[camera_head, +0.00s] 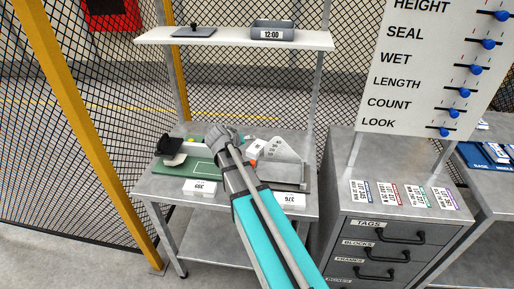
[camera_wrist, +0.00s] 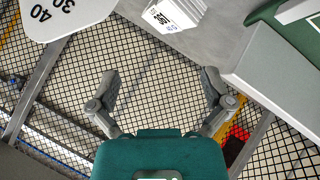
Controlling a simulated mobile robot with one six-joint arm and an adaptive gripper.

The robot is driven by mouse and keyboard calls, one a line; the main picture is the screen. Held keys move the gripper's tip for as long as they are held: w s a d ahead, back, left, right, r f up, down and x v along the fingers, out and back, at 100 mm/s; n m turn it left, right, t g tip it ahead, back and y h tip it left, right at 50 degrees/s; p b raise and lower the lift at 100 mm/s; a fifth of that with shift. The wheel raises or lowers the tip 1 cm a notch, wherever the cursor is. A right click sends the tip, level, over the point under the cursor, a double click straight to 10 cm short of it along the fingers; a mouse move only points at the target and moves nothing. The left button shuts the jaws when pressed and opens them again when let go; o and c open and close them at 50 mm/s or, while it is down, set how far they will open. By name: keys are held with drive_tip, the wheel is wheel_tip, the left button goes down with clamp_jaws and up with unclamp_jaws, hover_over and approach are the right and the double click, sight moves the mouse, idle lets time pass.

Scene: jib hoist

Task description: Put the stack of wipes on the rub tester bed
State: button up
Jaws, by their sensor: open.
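My gripper (camera_head: 222,133) is over the back of the grey bench in the head view. In the wrist view its two fingers (camera_wrist: 158,92) are spread, with nothing between them. A white layered block with printed digits (camera_wrist: 172,14), which looks like the stack of wipes, stands on the bench at the top of the wrist view, apart from the fingers.
A pale plate with numbers (camera_head: 283,151) stands at the bench's right. Two white number blocks (camera_head: 200,187) (camera_head: 290,199) sit along the front edge. A shelf (camera_head: 235,39) with a 12:00 display (camera_head: 272,33) hangs above. A drawer cabinet (camera_head: 392,232) stands to the right.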

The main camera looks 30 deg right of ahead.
drive_tip(key=m, duration=0.3)
drive_tip(key=m+p, duration=0.1)
drive_tip(key=m, duration=0.2)
drive_tip(key=r+m+y+p, duration=0.1)
drive_tip(key=m, duration=0.2)
drive_tip(key=shift+r+g, duration=0.1)
drive_tip(key=shift+g, duration=0.2)
drive_tip(key=b, duration=0.5)
approach(257, 146)
drive_tip(key=x, duration=0.3)
drive_tip(key=shift+d+f, duration=0.15)
drive_tip(key=shift+f, duration=0.1)
drive_tip(key=shift+w+d+f+b, duration=0.3)
drive_tip(key=shift+d+f+b, duration=0.15)
drive_tip(key=shift+d+b, duration=0.05)
drive_tip(key=shift+f, duration=0.1)
